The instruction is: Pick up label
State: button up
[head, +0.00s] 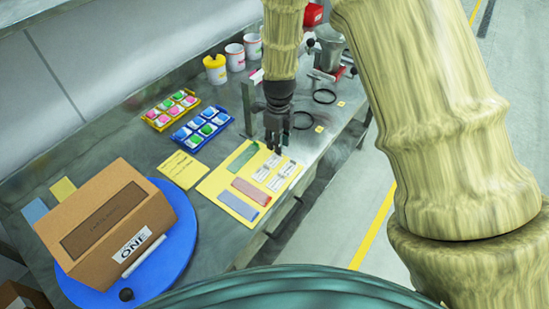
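A yellow sheet (215,187) lies on the metal bench. Several white printed labels (281,178) lie at its right side, beside a green strip (242,158) and a reddish strip (251,191). My gripper (274,147) points down over the sheet's far right edge, close to the far end of the labels. Its dark fingers look slightly parted, with nothing visible between them. The height of the fingertips above the sheet is hard to judge.
A cardboard box (105,215) stands on a blue turntable (184,220) at the left. A yellow tray (153,123), a blue tray (189,143) and several tubs (215,70) stand behind. Metal equipment (328,50) is at the far right of the bench.

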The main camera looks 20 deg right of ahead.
aim_at(274, 159)
jog(key=shift+w+f+p, duration=0.2)
jog(key=shift+f+p, duration=0.15)
jog(key=shift+f, duration=0.5)
jog(key=shift+s+a+f, duration=0.1)
jog(key=shift+f, duration=1.05)
jog(key=shift+r, duration=0.1)
jog(key=shift+c, duration=0.4)
grip_shut()
